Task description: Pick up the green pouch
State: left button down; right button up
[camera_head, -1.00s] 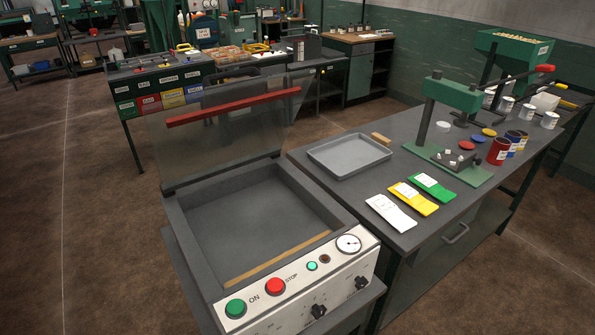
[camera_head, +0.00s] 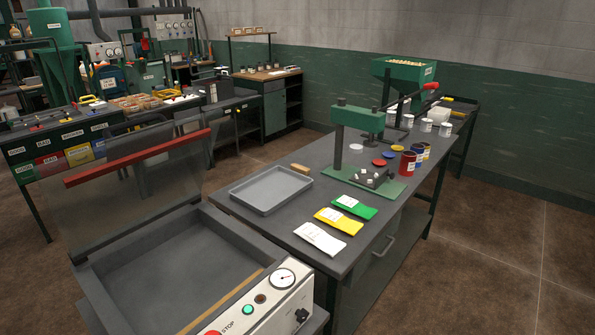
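The green pouch (camera_head: 355,207) lies flat on the grey workbench (camera_head: 290,226), with a white label at its upper left end. It is the farthest of three pouches in a row. The yellow pouch (camera_head: 342,222) lies beside it, and the white pouch (camera_head: 320,239) is nearest the bench's front. Neither of my grippers shows in the head view.
A grey tray (camera_head: 271,190) lies left of the pouches. A green press (camera_head: 357,150) stands behind them, with red and blue cans (camera_head: 407,164) to its right. The vacuum machine (camera_head: 180,265) with its raised clear lid stands at the front left.

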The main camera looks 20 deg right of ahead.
aim_at(352, 206)
jog(key=i+l+u, duration=0.25)
jog(key=l, duration=0.5)
jog(key=l+u, duration=0.3)
jog(key=l, duration=0.45)
